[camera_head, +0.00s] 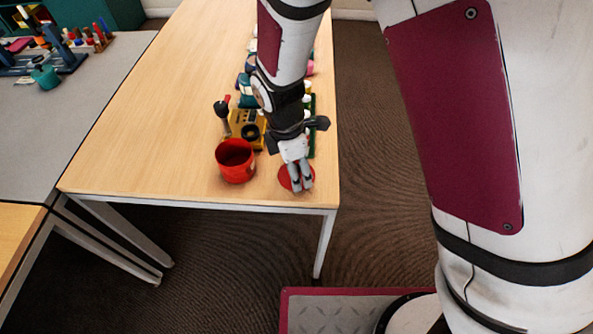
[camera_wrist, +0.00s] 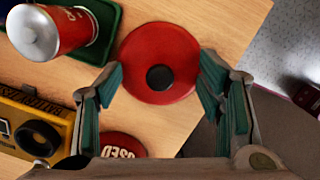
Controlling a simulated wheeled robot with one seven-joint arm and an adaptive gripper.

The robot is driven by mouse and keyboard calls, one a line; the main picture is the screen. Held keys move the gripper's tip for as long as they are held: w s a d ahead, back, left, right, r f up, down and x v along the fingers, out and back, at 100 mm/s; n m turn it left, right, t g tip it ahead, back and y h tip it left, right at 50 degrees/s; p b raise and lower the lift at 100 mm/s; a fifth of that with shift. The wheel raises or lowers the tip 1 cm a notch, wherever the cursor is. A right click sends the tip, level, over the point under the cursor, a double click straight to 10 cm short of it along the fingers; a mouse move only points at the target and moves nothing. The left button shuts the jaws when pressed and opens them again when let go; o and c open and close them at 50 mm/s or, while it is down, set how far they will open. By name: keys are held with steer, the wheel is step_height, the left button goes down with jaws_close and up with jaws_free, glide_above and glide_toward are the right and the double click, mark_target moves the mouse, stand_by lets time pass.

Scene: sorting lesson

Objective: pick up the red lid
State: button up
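The red lid (camera_wrist: 137,48) is a flat disc with a black knob in its middle. It lies on the wooden table near the front right corner, and shows in the head view (camera_head: 283,181) partly behind my gripper. My gripper (camera_wrist: 161,72) is open and empty, pointing down over the lid. In the wrist view its two fingers stand either side of the knob, overlapping the lid's lower left and right edges. In the head view my gripper (camera_head: 298,180) covers much of the lid. Its exact height above the lid is hard to tell.
A red pot (camera_head: 236,168) stands left of the lid. A yellow box (camera_head: 238,119) with a black round part is behind it. The table's edge is close to the lid.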

steer(key=c, duration=1)
steer(key=shift+o, duration=0.2)
steer(key=shift+s, duration=0.1)
